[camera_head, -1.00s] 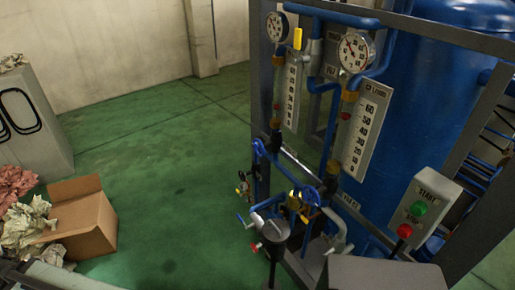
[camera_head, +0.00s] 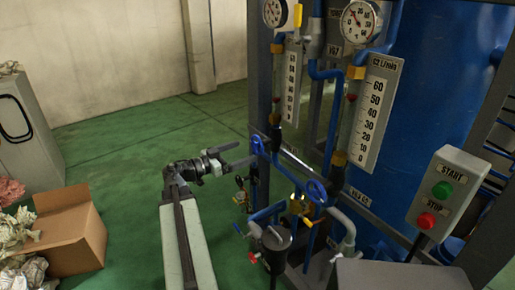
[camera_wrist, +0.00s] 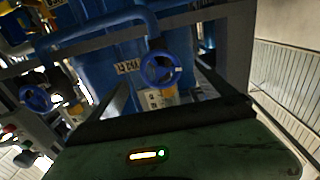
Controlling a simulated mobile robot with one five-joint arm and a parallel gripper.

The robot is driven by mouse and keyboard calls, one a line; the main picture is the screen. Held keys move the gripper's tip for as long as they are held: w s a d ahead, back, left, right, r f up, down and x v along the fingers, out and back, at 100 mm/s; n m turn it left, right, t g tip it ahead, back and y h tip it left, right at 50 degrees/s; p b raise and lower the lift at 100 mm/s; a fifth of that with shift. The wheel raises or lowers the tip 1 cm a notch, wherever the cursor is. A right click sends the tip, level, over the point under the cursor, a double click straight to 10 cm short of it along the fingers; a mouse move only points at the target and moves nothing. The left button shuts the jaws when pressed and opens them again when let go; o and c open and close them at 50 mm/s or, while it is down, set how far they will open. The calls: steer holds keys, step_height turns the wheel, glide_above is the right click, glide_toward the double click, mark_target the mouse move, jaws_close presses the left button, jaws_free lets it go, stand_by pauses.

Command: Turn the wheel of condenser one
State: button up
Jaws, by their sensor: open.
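Two blue handwheels are on the pipework of the blue rig. One (camera_head: 257,146) is on the left, below the left gauge column. The other (camera_head: 316,191) is lower and nearer, below the right column. I cannot tell from the labels which belongs to condenser one. My gripper (camera_head: 242,155) is open and empty, left of the left wheel, its fingers pointing right toward it with a small gap in the picture. The wrist view shows one blue wheel (camera_wrist: 160,69) near the top middle and another blue wheel (camera_wrist: 35,97) at the left. The fingers are not clear there.
A start/stop box (camera_head: 446,195) with green and red buttons stands at the right. Small valves and a grey funnel-like vessel (camera_head: 273,240) sit below the wheels. An open cardboard box (camera_head: 70,235) and crumpled paper lie at left. Green floor behind my arm is clear.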

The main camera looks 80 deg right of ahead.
mark_target(256, 146)
steer(key=x, duration=0.7)
steer(key=shift+s+d, duration=0.1)
steer(key=shift+c, duration=0.3)
